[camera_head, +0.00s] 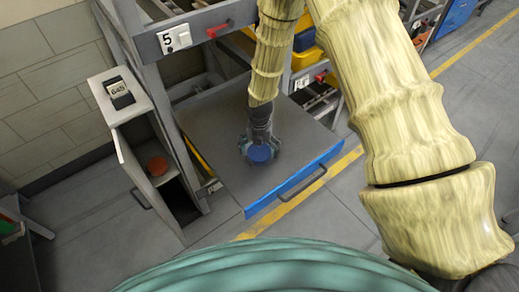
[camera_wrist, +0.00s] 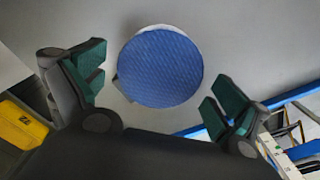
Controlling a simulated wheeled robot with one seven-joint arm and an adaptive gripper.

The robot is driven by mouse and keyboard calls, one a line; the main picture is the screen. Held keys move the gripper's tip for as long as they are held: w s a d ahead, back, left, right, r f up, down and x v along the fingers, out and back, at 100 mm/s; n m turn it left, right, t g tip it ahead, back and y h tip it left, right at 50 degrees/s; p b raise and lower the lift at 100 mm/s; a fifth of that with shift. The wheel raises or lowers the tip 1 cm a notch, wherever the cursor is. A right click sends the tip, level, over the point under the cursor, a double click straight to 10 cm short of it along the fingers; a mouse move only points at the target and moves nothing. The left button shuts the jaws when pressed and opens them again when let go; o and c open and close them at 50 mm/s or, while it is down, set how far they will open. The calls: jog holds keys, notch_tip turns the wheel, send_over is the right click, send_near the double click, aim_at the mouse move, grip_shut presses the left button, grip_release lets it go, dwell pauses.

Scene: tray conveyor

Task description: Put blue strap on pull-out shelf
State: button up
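The blue strap (camera_wrist: 160,66) looks like a round, flat-topped coil with a woven blue surface. In the head view the blue strap (camera_head: 260,154) is on the grey pull-out shelf (camera_head: 222,172), which has a blue front edge and a dark handle. My gripper (camera_head: 259,147) is over the shelf, directly above the strap. In the wrist view my gripper (camera_wrist: 155,88) is open, with one green-padded finger on each side of the strap and visible gaps between pads and strap. The strap's underside is hidden, so I cannot tell its exact contact with the shelf.
A narrow cabinet (camera_head: 124,103) with a "645" label (camera_head: 118,88) stands left of the shelf, a reddish round item (camera_head: 157,165) inside. A rack post with a "5" sign (camera_head: 174,39) rises behind. Yellow bins (camera_head: 307,57) are at the back. The shelf around the strap is clear.

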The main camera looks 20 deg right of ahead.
aim_at(259, 152)
notch_tip(259, 152, up, 12)
jog(key=b, duration=0.3)
jog(key=shift+r+b, duration=0.15)
jog(key=shift+b, duration=0.15)
dwell(0.5)
